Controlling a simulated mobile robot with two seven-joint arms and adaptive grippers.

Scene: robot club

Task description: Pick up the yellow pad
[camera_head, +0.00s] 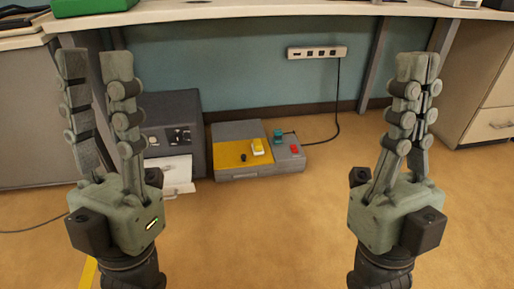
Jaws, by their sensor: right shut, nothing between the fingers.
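A flat yellow patch (231,155) lies on the left part of a low grey box (262,174) on the floor, under the desk. A small yellow-and-white block (258,147) stands at its right side. I cannot tell which of these is the yellow pad. My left gripper (94,62) is open and empty, raised at the left with its fingers pointing up. My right gripper (411,68) is shut and empty, raised at the right. Both are apart from the grey box.
A dark box (182,110) with white sheets (172,174) at its front stands left of the grey box. A power strip (317,53) hangs on the back panel, its cable running down to the floor. The desk edge (270,12) crosses above. The central front floor is clear.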

